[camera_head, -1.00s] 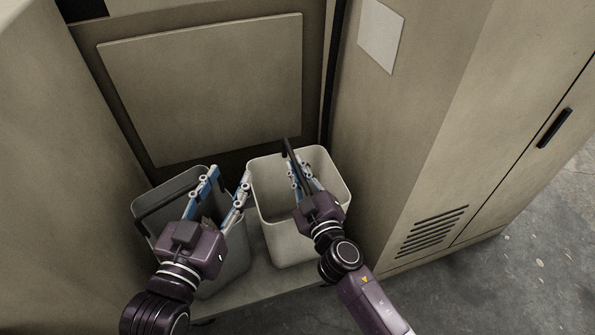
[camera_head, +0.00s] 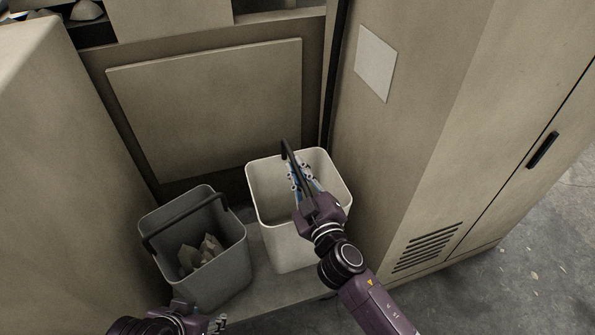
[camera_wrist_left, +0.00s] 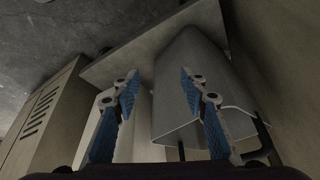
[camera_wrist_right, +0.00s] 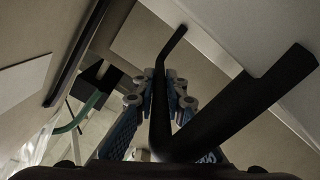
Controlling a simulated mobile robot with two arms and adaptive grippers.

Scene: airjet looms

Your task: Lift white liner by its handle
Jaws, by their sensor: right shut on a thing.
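The white liner (camera_head: 287,246) is an open-topped pale bin standing upright on a low ledge. Its black handle (camera_head: 287,153) is raised over the opening. My right gripper (camera_head: 300,180) is shut on this handle; in the right wrist view the dark bar (camera_wrist_right: 160,105) runs between the fingers (camera_wrist_right: 160,88). The liner's base still appears to sit on the ledge. My left gripper (camera_wrist_left: 158,80) is open and empty, low at the bottom edge of the head view, in front of the grey bin (camera_head: 215,277).
A tall cabinet (camera_head: 420,150) is close on the right, a panel (camera_head: 210,105) behind. The ledge (camera_head: 262,290) is narrow.

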